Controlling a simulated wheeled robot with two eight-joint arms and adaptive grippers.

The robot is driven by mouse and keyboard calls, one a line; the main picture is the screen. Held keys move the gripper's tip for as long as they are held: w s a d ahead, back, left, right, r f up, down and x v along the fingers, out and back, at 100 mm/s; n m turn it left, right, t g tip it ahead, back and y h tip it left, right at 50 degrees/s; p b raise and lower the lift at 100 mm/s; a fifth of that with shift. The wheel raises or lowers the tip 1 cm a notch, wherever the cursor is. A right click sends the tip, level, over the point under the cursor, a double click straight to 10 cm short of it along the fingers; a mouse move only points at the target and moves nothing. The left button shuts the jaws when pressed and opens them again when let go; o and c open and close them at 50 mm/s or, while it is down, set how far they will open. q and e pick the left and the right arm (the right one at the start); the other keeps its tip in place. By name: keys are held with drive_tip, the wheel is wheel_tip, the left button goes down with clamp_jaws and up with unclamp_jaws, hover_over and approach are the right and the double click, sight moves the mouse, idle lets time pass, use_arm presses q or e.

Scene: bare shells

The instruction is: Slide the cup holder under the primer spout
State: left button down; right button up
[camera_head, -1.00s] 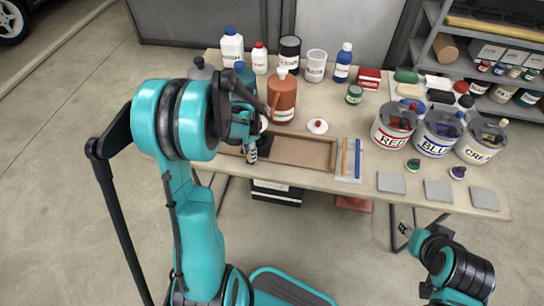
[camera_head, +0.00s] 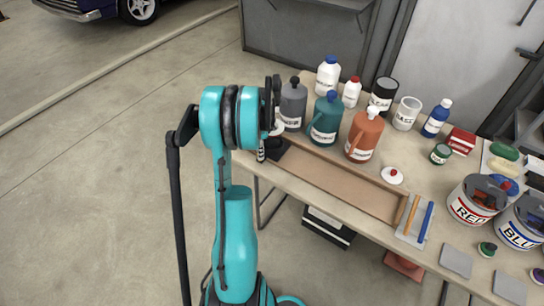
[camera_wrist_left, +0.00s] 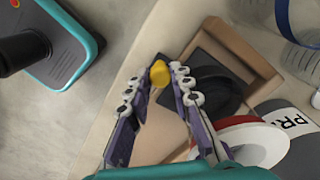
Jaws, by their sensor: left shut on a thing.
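The black cup holder (camera_head: 277,148) sits in the left part of a brown wooden track (camera_head: 345,190) along the table's front. In the left wrist view it is a dark plate with a round black seat (camera_wrist_left: 213,85) and a yellow knob (camera_wrist_left: 160,74). My left gripper (camera_head: 262,152) is at its front left; in the wrist view its purple fingers (camera_wrist_left: 158,78) are shut on the knob. The grey primer jug (camera_head: 292,105) stands just behind the holder, its label partly showing in the wrist view (camera_wrist_left: 285,118). I cannot make out its spout clearly. My right gripper is out of view.
A teal jug (camera_head: 325,120) and an orange jug (camera_head: 364,138) stand to the right behind the track. A white lid with a red knob (camera_head: 392,175) and a mat with two sticks (camera_head: 414,220) lie farther right. The track right of the holder is clear.

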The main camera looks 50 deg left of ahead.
use_arm(q)
drive_tip(key=shift+s+a, duration=0.25)
drive_tip(key=shift+a, duration=0.65)
drive_tip(key=c, duration=1.3)
unclamp_jaws()
drive_tip(key=shift+a, duration=0.15)
drive_tip(key=shift+r, duration=0.15)
wheel_tip(320, 180, up, 12)
drive_tip(key=shift+f, duration=0.2)
